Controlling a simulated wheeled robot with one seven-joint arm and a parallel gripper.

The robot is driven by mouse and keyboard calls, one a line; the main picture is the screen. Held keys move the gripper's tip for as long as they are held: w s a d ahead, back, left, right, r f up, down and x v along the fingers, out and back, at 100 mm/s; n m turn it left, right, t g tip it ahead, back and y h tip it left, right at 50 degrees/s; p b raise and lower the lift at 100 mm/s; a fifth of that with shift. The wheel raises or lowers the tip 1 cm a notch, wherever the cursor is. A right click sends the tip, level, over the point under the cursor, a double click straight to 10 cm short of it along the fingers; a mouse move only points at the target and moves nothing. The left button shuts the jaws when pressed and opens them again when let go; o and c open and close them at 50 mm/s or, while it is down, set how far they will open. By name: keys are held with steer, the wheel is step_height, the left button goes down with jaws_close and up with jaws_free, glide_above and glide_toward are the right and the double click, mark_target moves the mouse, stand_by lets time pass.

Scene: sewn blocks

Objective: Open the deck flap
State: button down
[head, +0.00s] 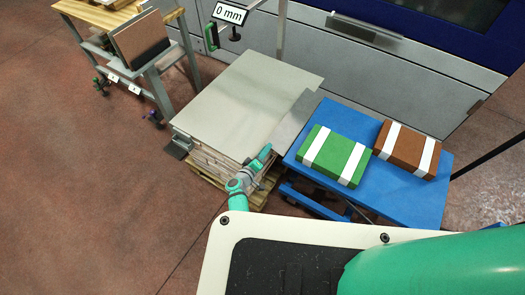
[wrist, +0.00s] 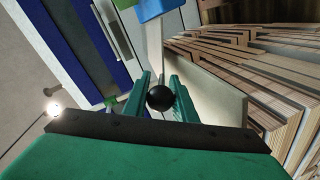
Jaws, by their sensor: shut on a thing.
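The deck flap appears to be the narrow grey plate (head: 297,121) along the left edge of the blue cart (head: 340,113), beside the board stack in the head view. I cannot tell its exact tilt. My gripper (head: 267,151) is at the near end of this plate. In the wrist view, the teal fingers of my gripper (wrist: 161,94) are closed around a round black knob (wrist: 159,98). A pale panel (wrist: 212,95) lies just right of the fingers there. How the knob joins the flap is hidden.
A stack of boards (head: 248,95) on a wooden pallet stands left of the cart. A green bundle (head: 334,157) and a brown bundle (head: 408,150) lie on the cart. A workbench (head: 140,45) stands at the back left. The floor (head: 80,190) at left is clear.

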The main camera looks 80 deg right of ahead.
steer(key=shift+s, duration=0.25)
steer(key=c, duration=1.5)
jaws_free()
steer(key=shift+o, duration=0.2)
steer(key=shift+w, duration=0.2)
steer(key=shift+w+a, duration=0.3)
steer(key=shift+a, duration=0.2)
steer(key=v, duration=0.9)
steer(key=shift+a, duration=0.35)
steer(key=shift+r, duration=0.15)
